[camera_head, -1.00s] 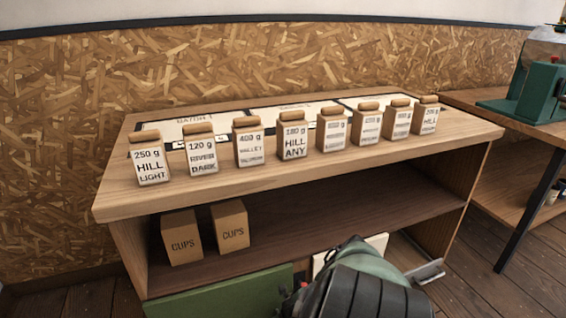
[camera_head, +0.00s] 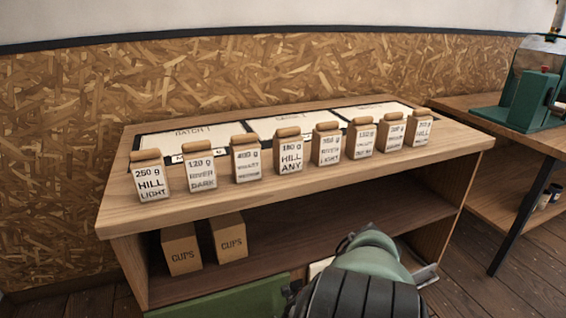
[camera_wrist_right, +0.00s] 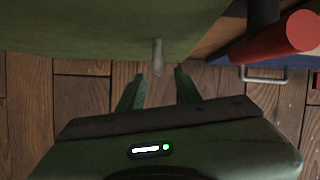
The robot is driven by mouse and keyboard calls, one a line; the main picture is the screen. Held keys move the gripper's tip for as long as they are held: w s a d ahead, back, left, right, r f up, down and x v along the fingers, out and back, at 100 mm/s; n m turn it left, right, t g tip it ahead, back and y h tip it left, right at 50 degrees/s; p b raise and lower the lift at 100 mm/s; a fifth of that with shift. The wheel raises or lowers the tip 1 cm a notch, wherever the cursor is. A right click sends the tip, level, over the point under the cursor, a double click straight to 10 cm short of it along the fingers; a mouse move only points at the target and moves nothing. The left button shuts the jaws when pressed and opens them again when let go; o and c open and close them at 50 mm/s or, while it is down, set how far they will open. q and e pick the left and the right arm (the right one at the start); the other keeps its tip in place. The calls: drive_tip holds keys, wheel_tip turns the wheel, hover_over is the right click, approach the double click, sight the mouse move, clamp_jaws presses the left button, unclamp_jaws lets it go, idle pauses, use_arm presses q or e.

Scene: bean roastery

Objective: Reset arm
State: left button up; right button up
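My right arm (camera_head: 365,275) enters the head view from the bottom, in front of the shelf unit (camera_head: 270,195). Its gripper is not clearly visible there. In the right wrist view, my right gripper (camera_wrist_right: 157,88) has its two green fingers spread apart, with nothing held between them. A grey knob-like piece (camera_wrist_right: 157,58) on a green surface (camera_wrist_right: 95,25) is just beyond the fingertips; I cannot tell whether they touch it. My left gripper is not in view.
Several labelled bags (camera_head: 290,155) stand in a row on the shelf top, before flat batch cards (camera_head: 195,137). Two cups boxes (camera_head: 230,238) sit on the lower shelf. A green machine (camera_head: 530,95) stands on the right bench. A red cylinder (camera_wrist_right: 290,38) is at the wrist view's right.

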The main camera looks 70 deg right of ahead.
idle(0.6)
